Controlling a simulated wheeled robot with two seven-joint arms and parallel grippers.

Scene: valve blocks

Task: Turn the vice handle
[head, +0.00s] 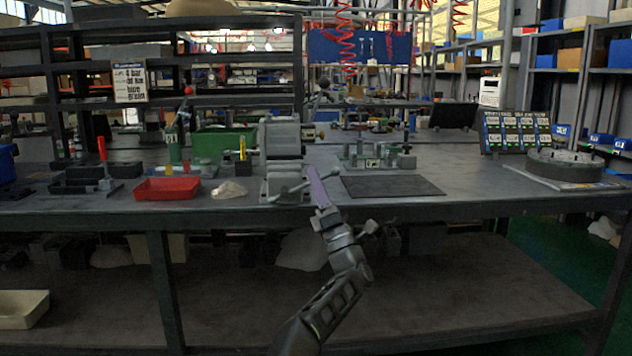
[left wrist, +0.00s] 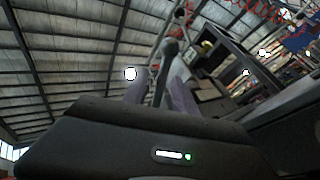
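The grey vice (head: 283,140) stands at the bench's front edge, left of centre in the head view. The lower bar is hidden by the gripper body. My right gripper is not in view.
A red tray (head: 167,189) and a whitish lump (head: 229,190) lie left of the vice. A dark mat (head: 392,187) lies to its right, with a clamp fixture (head: 376,156) behind it. A round grey part (head: 566,165) is at the far right.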

